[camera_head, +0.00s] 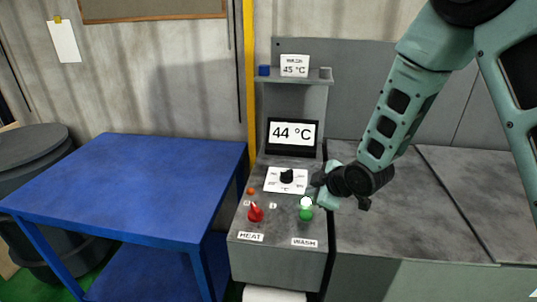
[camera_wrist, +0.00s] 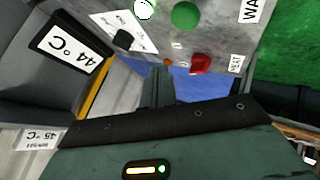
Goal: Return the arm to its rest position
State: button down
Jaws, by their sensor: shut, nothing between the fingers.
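My gripper (camera_head: 325,188) is over the right side of the grey control panel (camera_head: 280,263), near the green button (camera_head: 306,215) marked WASH and a white lamp (camera_head: 306,202). In the wrist view my gripper (camera_wrist: 158,76) is shut and empty, its fingers pointing toward the panel. The arm reaches in from the upper right. The red switch (camera_head: 255,213) marked HEAT and the black knob (camera_head: 286,176) are left of the gripper. I cannot tell whether the gripper touches the panel.
A display (camera_head: 292,133) reads 44 °C; a sign (camera_head: 294,66) on the shelf above reads 45 °C. A bare blue table (camera_head: 120,185) stands at left, with a dark barrel (camera_head: 35,150) beyond. The grey machine top (camera_head: 420,215) at right is clear.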

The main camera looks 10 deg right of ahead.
jog(key=s+a+r+m+g+h, duration=0.1)
jog(key=s+a+r+g, duration=0.15)
jog(key=s, duration=0.35)
jog(key=s+a+r+m+g, duration=0.1)
jog(key=s+a+r+m, duration=0.15)
jog(key=s+a, duration=0.2)
jog(key=s+r+m+g+h, duration=0.1)
jog(key=s+r+g, duration=0.1)
jog(key=s, duration=0.9)
jog(key=s+r+m+g+h, duration=0.1)
jog(key=s+r+g, duration=0.2)
jog(key=s, duration=0.8)
jog(key=shift+r+b, duration=0.3)
jog(key=shift+b, duration=0.15)
